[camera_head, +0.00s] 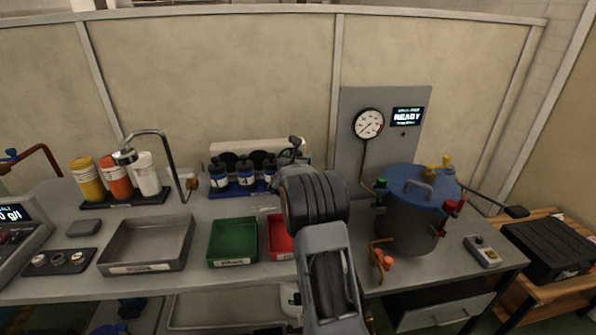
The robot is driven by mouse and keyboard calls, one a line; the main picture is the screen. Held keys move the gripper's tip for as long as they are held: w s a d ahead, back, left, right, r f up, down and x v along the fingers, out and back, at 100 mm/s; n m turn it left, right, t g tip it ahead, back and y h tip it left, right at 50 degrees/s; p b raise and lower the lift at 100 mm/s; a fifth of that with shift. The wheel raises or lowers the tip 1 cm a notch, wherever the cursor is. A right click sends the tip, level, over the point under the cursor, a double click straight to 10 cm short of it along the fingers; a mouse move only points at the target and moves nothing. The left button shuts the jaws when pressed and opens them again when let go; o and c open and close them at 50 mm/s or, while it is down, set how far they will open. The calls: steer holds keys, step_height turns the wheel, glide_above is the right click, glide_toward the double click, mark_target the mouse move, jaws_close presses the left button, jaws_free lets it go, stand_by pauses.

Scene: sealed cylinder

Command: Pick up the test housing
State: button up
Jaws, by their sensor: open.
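Several dark cylindrical housings with white-and-blue labels stand upright in a row on a blue rack at the back of the bench; one (245,174) has a "4" on its label. I cannot tell for sure which one is the test housing. My arm rises from the bottom middle and covers the rack's right end. My gripper (294,148) is at the arm's far end, beside the right end of the row. It is small and dark here, seen from behind, and appears open with nothing visible in it. Whether it touches a housing is hidden.
A grey tray (118,268), green tray (232,262) and red tray (277,257) lie in front. A blue-lidded pressure vessel (408,225) stands right, near a gauge panel (350,110) reading READY. A tap (160,134) and several bottles (117,176) stand left.

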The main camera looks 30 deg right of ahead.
steer(key=shift+w, duration=0.1)
steer(key=shift+r, duration=0.1)
steer(key=c, duration=1.3)
